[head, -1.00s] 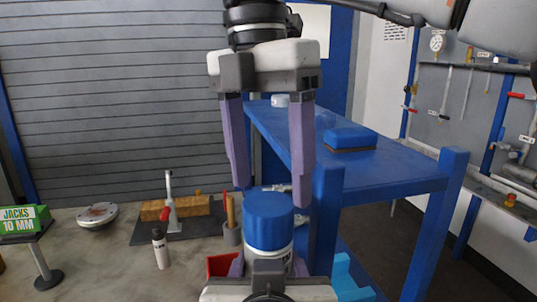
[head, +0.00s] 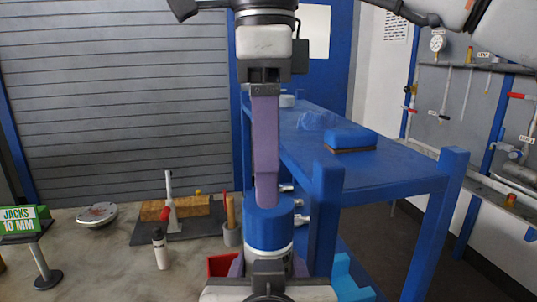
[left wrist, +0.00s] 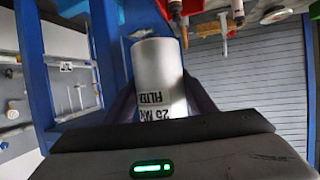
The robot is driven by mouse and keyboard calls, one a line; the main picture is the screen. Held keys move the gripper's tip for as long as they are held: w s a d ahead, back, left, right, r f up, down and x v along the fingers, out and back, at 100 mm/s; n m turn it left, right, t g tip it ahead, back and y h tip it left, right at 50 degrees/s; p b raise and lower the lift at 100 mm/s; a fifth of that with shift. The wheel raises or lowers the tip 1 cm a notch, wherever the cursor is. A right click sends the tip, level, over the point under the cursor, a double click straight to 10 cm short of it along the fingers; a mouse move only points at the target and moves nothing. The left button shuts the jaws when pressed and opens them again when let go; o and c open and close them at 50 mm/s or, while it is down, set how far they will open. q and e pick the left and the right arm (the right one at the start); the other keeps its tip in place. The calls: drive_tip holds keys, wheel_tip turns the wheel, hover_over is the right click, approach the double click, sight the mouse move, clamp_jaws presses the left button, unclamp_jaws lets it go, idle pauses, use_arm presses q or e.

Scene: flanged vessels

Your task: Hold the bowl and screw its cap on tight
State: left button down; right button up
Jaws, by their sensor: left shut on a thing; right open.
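The white bowl (head: 268,254) stands upright under its blue cap (head: 268,225) at bottom centre of the head view. My left gripper (head: 268,268) is shut on the bowl, with a purple finger at each side. In the left wrist view the bowl (left wrist: 160,75) is a white cylinder with black lettering between the fingers. The cap sits on top of the bowl; its tightness cannot be told. My right gripper (head: 265,200) points down, open and edge-on, so one finger hides the other. Its fingertip overlaps the cap's top; contact is unclear.
A blue bench (head: 395,168) with a blue block (head: 350,139) stands just right and behind. A red bin (head: 220,265) lies low beside the left gripper. A grey bottle (head: 160,250), a tool stand (head: 170,205) and a jacks sign (head: 20,219) stand to the left.

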sight(269, 213)
drive_tip(key=n, duration=0.7)
drive_tip(key=shift+r, duration=0.25)
drive_tip(key=shift+f, duration=4)
